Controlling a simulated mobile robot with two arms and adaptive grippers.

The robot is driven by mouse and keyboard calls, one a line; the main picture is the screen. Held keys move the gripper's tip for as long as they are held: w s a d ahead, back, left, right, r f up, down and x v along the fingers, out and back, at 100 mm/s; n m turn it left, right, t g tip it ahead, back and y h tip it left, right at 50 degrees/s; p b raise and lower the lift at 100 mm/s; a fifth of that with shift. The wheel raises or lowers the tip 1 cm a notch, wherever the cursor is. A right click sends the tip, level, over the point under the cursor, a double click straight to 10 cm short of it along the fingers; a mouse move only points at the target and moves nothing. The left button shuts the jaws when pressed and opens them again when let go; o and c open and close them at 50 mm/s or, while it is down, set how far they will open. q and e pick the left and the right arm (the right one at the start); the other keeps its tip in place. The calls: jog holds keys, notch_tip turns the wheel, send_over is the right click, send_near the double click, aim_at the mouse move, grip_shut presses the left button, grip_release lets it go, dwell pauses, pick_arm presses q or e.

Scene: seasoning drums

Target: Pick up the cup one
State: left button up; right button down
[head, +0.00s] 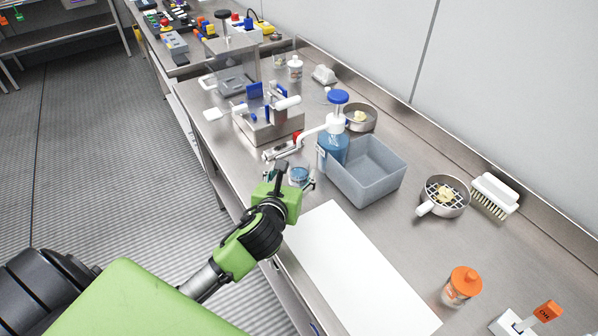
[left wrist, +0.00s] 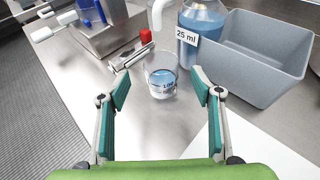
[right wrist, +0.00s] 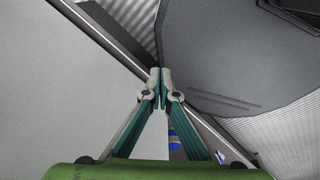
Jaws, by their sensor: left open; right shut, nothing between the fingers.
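The cup (left wrist: 162,82) is a small clear beaker with blue liquid and printed marks, upright on the steel counter. It also shows in the head view (head: 299,174), partly behind my left gripper. My left gripper (head: 291,177) is open; in the left wrist view its teal fingers (left wrist: 162,88) stand apart on either side of the cup's near side, with a gap to the cup on both sides. My right gripper (right wrist: 160,78) is shut and empty, away from the cup. It does not show in the head view.
A blue pump bottle (head: 333,146) and a grey bin (head: 392,166) stand just behind and right of the cup. A steel stand (head: 267,130) is at its left. A white board (head: 350,275) lies in front. An orange-capped jar (head: 461,288) stands farther right.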

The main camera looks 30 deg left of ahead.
aim_at(301, 161)
pick_arm(q)
jog(key=shift+f+p+x, duration=0.1)
jog(key=shift+p+x, duration=0.1)
jog(key=shift+x, duration=1.6)
jog(key=shift+f+p+x, duration=0.15)
jog(key=shift+p+x, duration=0.05)
jog(key=shift+x, duration=1.6)
jog(key=shift+s+d, duration=0.1)
jog(key=shift+d, duration=0.05)
jog(key=shift+c, duration=0.3)
jog(key=c, duration=1.1)
